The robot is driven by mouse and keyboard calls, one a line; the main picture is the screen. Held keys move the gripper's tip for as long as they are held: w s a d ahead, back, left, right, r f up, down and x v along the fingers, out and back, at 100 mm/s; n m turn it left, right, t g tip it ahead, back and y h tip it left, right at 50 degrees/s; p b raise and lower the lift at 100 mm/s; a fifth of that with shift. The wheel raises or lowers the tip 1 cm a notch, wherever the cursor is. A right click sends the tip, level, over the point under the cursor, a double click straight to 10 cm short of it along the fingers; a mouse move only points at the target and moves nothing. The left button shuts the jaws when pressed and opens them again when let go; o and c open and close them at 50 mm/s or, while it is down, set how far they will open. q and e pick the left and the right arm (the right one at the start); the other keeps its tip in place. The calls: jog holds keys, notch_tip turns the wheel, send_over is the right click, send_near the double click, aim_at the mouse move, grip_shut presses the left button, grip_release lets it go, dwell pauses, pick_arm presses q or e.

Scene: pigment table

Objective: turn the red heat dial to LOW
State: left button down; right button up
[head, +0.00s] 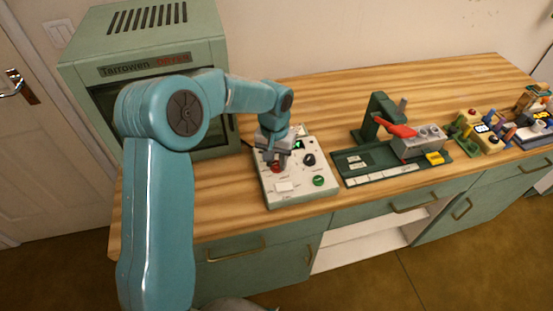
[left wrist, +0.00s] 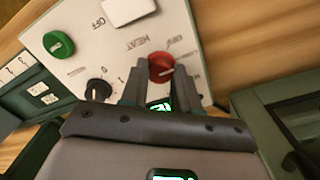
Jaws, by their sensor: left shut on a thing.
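The red heat dial (head: 276,168) is on the pale control panel (head: 300,197) on the wooden worktop. My left gripper (head: 274,156) reaches down onto the dial from above and partly covers it. In the left wrist view the red dial (left wrist: 161,68) sits between my two dark fingers, which are shut on it. A light pointer mark on the dial points to the right in that view. The word HEAT shows upside down beside it. The smaller setting labels are too blurred to read surely, and a finger hides part of the markings. My right gripper is not in view.
The panel also has a black knob (head: 308,160), a green button (head: 319,181) and a white rocker or plate (head: 285,187). A green oven (head: 150,65) stands behind left. A green press with a red lever (head: 397,130) stands to the right, with several small items beyond.

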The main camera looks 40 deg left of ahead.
aim_at(274, 163)
pick_arm(q)
jog(key=shift+r, duration=0.1)
dwell(0.4)
jog(key=c, duration=0.8)
grip_release()
jog(key=r, duration=1.6)
jog(key=shift+a+r, duration=0.15)
jog(key=shift+a, duration=0.15)
jog(key=shift+s, duration=0.1)
